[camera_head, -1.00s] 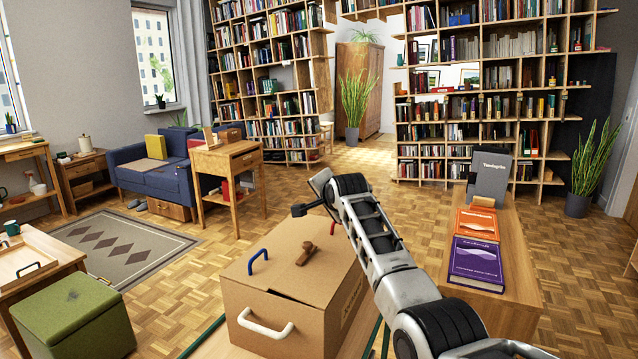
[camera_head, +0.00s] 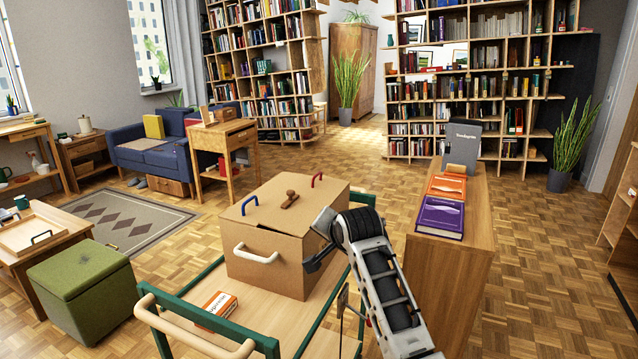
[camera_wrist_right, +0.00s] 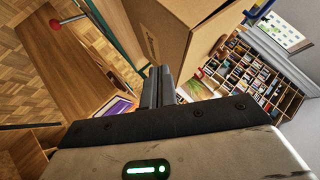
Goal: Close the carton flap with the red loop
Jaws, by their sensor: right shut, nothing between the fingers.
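The brown cardboard carton (camera_head: 265,255) stands on a trolley, a white handle (camera_head: 256,254) on its front. The blue loop (camera_head: 249,205) is on the left of its top and the red loop (camera_head: 317,179) at the back right. The red-loop flap (camera_head: 325,195) looks near level with the top; a small gap cannot be ruled out. My left gripper is out of view.
The trolley (camera_head: 290,312) has green rails and carries a small orange-and-white box (camera_head: 219,304). A wooden bench (camera_head: 450,255) with purple (camera_head: 440,217) and orange (camera_head: 447,186) books stands right of my right arm. A green stool (camera_head: 85,285) is at left.

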